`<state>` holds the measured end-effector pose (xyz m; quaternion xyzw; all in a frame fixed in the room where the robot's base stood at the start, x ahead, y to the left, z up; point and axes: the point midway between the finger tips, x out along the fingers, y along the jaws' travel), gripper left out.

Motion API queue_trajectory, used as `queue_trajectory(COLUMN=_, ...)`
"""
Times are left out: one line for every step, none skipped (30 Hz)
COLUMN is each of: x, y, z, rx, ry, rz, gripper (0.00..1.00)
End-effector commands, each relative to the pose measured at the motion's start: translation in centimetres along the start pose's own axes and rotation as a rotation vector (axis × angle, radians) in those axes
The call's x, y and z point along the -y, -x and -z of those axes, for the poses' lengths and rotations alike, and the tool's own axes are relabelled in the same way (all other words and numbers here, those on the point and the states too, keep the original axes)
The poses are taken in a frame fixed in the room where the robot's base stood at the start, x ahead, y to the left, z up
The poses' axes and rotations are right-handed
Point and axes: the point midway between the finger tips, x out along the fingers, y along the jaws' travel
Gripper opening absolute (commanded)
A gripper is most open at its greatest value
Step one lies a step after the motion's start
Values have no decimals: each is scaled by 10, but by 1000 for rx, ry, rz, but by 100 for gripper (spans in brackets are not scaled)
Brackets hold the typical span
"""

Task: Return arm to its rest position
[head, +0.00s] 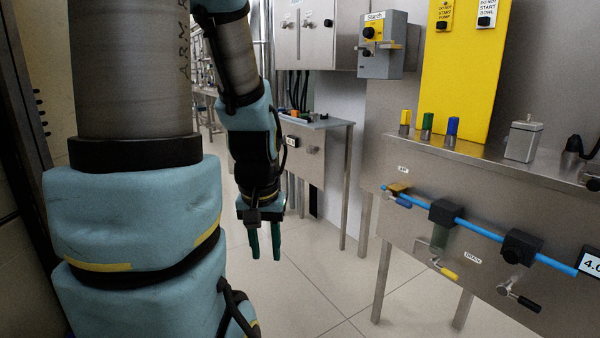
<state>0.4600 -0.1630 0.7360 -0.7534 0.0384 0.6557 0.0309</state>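My arm fills the left of the head view, with light blue covers and grey metal links. Its upper part bends over, and the forearm hangs down near the middle left. My gripper (265,256) points down at the end of it, over the tiled floor. Its two dark green fingers are apart with a gap between them, and nothing shows between them. The gripper is left of the steel bench and apart from it.
A steel bench (430,148) at right carries small coloured blocks and a metal box (523,140). A blue pipe (475,228) with valves runs along its front. A yellow panel (462,75) and a grey switch box (381,58) stand behind. The floor (310,290) below the gripper is clear.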

Motion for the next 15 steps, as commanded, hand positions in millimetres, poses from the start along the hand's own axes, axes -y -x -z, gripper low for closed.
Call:
queue_trajectory(x=0, y=34, z=5, rx=0, ry=-1, rz=0, gripper=37)
queue_trajectory(x=0, y=43, z=6, rx=0, ry=-1, rz=0, gripper=37)
queue_trajectory(x=0, y=55, z=8, rx=0, ry=-1, rz=0, gripper=37)
queue_trajectory(x=0, y=65, z=9, rx=0, ry=-1, rz=0, gripper=37)
queue_trajectory(x=0, y=74, z=10, rx=0, ry=-1, rz=0, gripper=37)
queue_trajectory(x=0, y=86, z=12, rx=0, ry=-1, rz=0, gripper=37)
queue_trajectory(x=0, y=96, z=14, rx=0, ry=-1, rz=0, gripper=37)
queue_trajectory(x=0, y=105, z=15, rx=0, ry=-1, rz=0, gripper=37)
queue_trajectory(x=0, y=117, z=16, rx=0, ry=-1, rz=0, gripper=37)
queue_trajectory(x=-1, y=126, z=18, rx=0, ry=-1, rz=0, gripper=37)
queue_trajectory(x=-1, y=136, z=19, rx=0, ry=-1, rz=0, gripper=37)
queue_trajectory(x=-1, y=147, z=21, rx=0, ry=-1, rz=0, gripper=37)
queue_trajectory(x=-1, y=155, z=22, rx=0, ry=-1, rz=0, gripper=37)
queue_trajectory(x=-1, y=163, z=23, rx=0, ry=-1, rz=0, gripper=37)
queue_trajectory(x=-1, y=172, z=24, rx=0, ry=-1, rz=0, gripper=37)
